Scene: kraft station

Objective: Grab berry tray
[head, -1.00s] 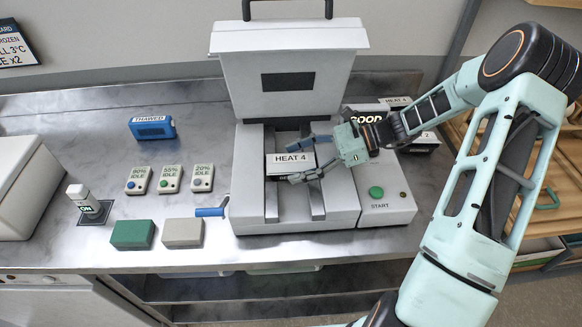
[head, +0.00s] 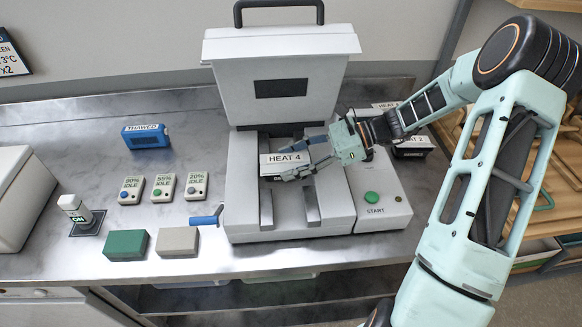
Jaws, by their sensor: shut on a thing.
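A small tray with a white label reading HEAT 4 (head: 286,160) and a dark lower strip sits in the open bay of the white press-like machine (head: 240,215). My gripper (head: 300,158) reaches in from the right and is shut on this tray, one finger on its far side and one on its near side. The tray looks slightly turned. I cannot tell whether it is clear of the bay floor. Its contents are hidden, so I cannot confirm berries.
The machine's lid (head: 285,90) stands raised behind the bay.

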